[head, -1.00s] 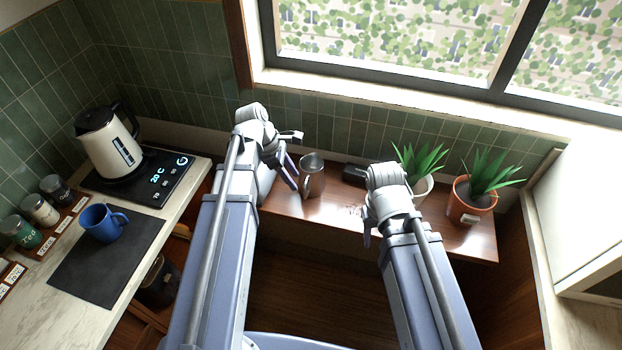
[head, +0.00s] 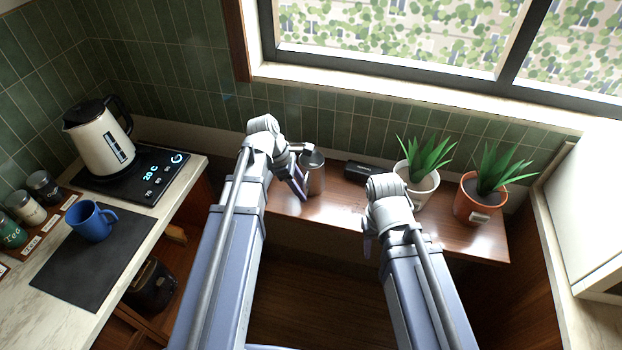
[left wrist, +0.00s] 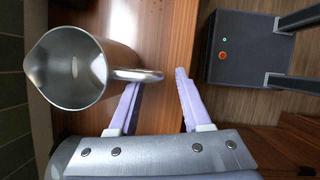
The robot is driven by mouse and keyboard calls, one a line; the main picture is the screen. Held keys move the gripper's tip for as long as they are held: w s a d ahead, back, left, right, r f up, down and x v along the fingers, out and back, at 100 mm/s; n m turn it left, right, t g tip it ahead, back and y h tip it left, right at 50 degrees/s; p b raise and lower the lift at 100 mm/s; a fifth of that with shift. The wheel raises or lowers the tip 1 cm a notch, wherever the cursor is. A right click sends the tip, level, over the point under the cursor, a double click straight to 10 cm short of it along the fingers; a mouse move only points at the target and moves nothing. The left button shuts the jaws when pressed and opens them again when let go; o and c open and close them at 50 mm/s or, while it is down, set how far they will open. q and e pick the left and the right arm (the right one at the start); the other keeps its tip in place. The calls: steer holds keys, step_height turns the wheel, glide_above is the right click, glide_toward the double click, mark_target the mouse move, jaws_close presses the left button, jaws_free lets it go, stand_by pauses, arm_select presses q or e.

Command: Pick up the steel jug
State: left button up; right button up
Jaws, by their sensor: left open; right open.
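The steel jug (head: 316,178) stands upright on the brown wooden shelf below the window. In the left wrist view the jug (left wrist: 72,68) is at the left, open mouth toward the camera, its handle (left wrist: 140,75) pointing right. My left gripper (head: 303,176) is open at the jug's left side in the head view and covers part of it. In the left wrist view its fingertips (left wrist: 158,82) are at the handle, whose end shows between them; contact cannot be told. My right gripper (head: 369,236) is open, away from the jug, mostly hidden behind its own wrist.
A dark object (head: 360,172) lies on the shelf right of the jug. A white-potted plant (head: 422,185) and an orange-potted plant (head: 480,203) stand further right. The left counter holds a kettle (head: 100,138) and a blue mug (head: 90,222). A tiled wall closes the back.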

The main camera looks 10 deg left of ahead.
mark_target(308, 205)
arm_select(q)
steer(key=b+x, duration=0.4)
steer(key=x, duration=0.1)
steer(key=shift+f, duration=0.25)
steer(key=shift+r, duration=0.1)
jaws_close()
stand_by(1.1)
